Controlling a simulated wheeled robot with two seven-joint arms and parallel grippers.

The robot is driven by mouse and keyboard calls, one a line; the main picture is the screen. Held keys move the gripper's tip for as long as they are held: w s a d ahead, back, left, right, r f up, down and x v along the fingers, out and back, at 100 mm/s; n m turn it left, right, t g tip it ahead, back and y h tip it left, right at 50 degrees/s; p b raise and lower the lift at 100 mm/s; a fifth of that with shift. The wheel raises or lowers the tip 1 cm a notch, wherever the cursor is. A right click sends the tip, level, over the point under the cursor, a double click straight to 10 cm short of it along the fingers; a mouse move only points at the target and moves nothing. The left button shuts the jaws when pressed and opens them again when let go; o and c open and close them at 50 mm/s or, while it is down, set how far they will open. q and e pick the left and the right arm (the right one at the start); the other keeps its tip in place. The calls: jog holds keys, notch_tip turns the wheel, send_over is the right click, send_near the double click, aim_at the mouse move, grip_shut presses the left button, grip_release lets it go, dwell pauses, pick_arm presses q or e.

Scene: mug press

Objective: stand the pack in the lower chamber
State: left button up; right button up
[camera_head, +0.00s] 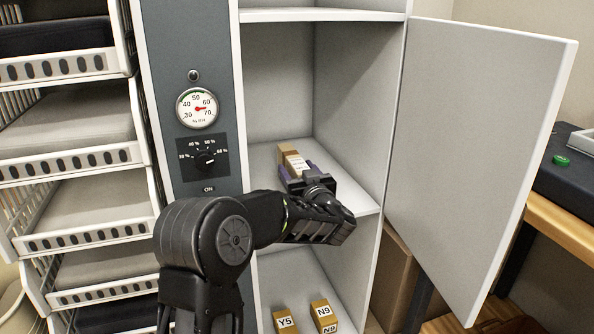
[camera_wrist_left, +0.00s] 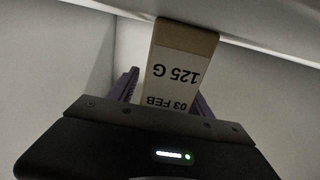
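A tan pack (camera_head: 293,158) with a white label is inside the open cabinet, above the middle shelf (camera_head: 358,199). In the left wrist view the pack (camera_wrist_left: 180,72) shows "125 G" and "03 FEB" upside down. My left gripper (camera_head: 303,172) reaches into this compartment, with its purple fingers on either side of the pack. The left wrist view shows the fingers (camera_wrist_left: 166,95) flanking the pack, but not clearly whether both press on it. I cannot tell whether its base touches the shelf. My right gripper is out of view.
The cabinet door (camera_head: 480,150) stands open on the right. Below the shelf are small tan blocks, marked Y5 (camera_head: 285,321) and N9 (camera_head: 323,311). A dial gauge (camera_head: 197,108) and a knob (camera_head: 205,160) are on the grey panel. Wire trays (camera_head: 70,135) stand at left.

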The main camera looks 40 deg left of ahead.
pick_arm(q)
jog(key=shift+r, duration=0.1)
jog(key=shift+d, duration=0.15)
jog(key=p+v, duration=0.3)
jog(key=v, duration=0.8)
jog(key=shift+d+r, duration=0.1)
jog(key=shift+s+d, duration=0.2)
jog(key=shift+s, duration=0.05)
